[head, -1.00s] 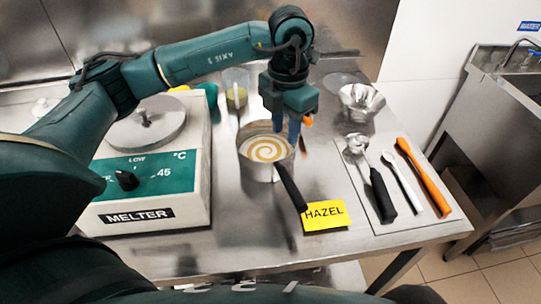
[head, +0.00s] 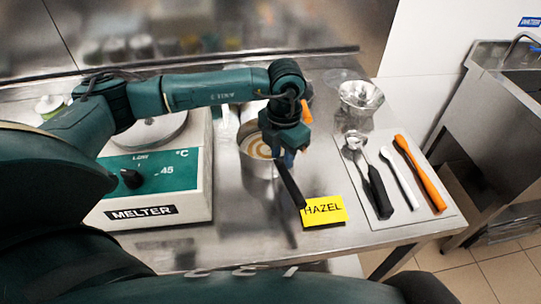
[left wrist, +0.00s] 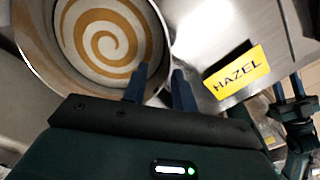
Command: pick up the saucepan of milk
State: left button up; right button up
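The saucepan (head: 258,170) stands on the steel table, upright, holding milk (head: 256,147) with a brown swirl. Its black handle (head: 290,186) points toward me and right. My left gripper (head: 289,158) is low over the pan's right side, near the handle's root, and hides part of the rim. In the left wrist view the saucepan (left wrist: 40,62) fills the upper left. My left gripper (left wrist: 160,84) is open there, one finger over the inside of the rim and one outside. Contact cannot be told. What seems to be my right gripper (left wrist: 290,98) shows at the right edge.
A yellow HAZEL card (head: 324,210) lies right of the handle. The melter (head: 150,185) stands left of the pan. A sink (head: 510,75) stands further right.

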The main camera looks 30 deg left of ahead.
pick_arm(q)
grip_shut()
jog(key=shift+d, duration=0.1)
dwell(1.1)
